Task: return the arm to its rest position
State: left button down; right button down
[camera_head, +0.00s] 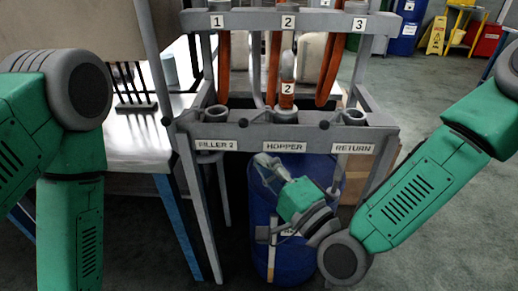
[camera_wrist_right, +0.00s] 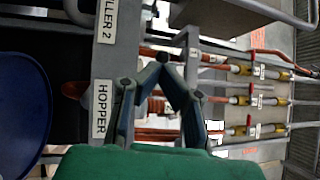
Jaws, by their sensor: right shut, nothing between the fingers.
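My right arm (camera_head: 410,195) is green and comes in from the right, bent at the elbow. Its gripper (camera_head: 265,165) is in front of the blue drum (camera_head: 290,255), just below the HOPPER label (camera_head: 284,146). In the right wrist view the gripper (camera_wrist_right: 163,70) is shut and empty, with the HOPPER label (camera_wrist_right: 102,108) beside it. My left arm (camera_head: 70,235) hangs at the left edge; its gripper is out of view.
A grey rack (camera_head: 390,140) carries sockets labelled FILLER 2, HOPPER and RETURN. A hose end marked 2 (camera_head: 287,90) stands upright at the HOPPER socket. Orange hoses (camera_head: 328,70) hang behind. A metal table (camera_head: 130,150) is at left. Floor at right is open.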

jog(key=s+d+f+n+g+h, duration=0.2)
jog(key=s+d+f+g, duration=0.15)
jog(key=f, duration=0.35)
jog(key=s+d+f+n+g+h, duration=0.1)
jog(key=s+d+f+n+g, duration=0.1)
jog(key=s+f, duration=0.3)
jog(key=s+d+f+n+g+h, duration=0.2)
jog(key=s+d+f, duration=0.1)
jog(key=f, duration=0.5)
jog(key=s+d+f+n+g+h, duration=0.2)
jog(key=s+d+f+g+h, duration=0.1)
jog(key=s+d, duration=0.4)
jog(key=s+d+f+n+g+h, duration=0.2)
jog(key=s+d+f+g+h, duration=0.2)
jog(key=d, duration=0.9)
jog(key=s+f, duration=0.2)
jog(key=s, duration=0.1)
jog(key=shift+s+d+f+n+h, duration=0.3)
jog(key=shift+s+f+h, duration=0.05)
jog(key=shift+h, duration=0.05)
jog(key=shift+g, duration=0.25)
jog(key=shift+w+d+f, duration=0.1)
jog(key=shift+d, duration=0.05)
